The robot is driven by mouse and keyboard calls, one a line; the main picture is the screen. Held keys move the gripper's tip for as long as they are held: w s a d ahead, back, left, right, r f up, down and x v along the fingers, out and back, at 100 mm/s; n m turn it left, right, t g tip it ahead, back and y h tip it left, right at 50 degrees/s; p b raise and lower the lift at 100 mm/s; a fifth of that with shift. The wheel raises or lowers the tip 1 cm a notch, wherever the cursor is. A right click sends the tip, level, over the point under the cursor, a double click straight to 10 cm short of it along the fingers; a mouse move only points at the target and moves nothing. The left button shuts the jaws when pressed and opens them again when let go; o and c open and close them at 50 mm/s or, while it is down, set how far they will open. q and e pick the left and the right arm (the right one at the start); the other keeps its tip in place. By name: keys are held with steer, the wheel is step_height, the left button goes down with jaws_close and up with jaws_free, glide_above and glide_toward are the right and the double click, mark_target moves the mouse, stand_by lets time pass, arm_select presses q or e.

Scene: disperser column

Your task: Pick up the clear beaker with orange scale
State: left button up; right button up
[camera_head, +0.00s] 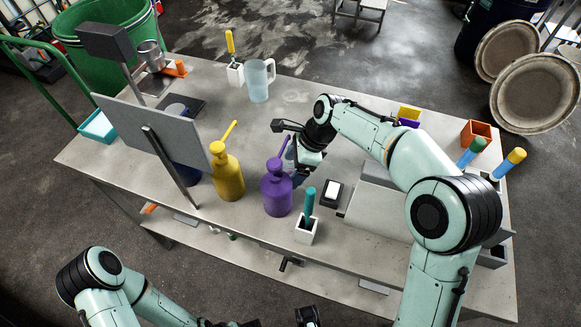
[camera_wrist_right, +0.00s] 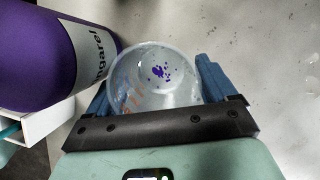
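The clear beaker with orange scale (camera_wrist_right: 150,85) shows in the right wrist view, with orange marks on its left wall and purple specks at its bottom. My right gripper (camera_wrist_right: 158,88) has its blue fingers on either side of the beaker. No clear gap shows between fingers and wall, but I cannot tell whether they press on it. In the head view my right gripper (camera_head: 300,172) is low over the table, just behind the purple bottle (camera_head: 276,190), which hides much of that spot. Dark parts of my left gripper (camera_head: 308,316) show at the bottom edge, cut off.
The purple bottle stands close left of the beaker. A yellow bottle (camera_head: 228,175), a white holder with a teal-handled tool (camera_head: 306,229) and a small scale (camera_head: 331,195) are nearby. A frosted pitcher (camera_head: 259,84) stands at the back. The table (camera_head: 235,120) is bare between pitcher and bottles.

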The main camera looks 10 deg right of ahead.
steer(key=c, duration=1)
steer(key=shift+r, duration=0.1)
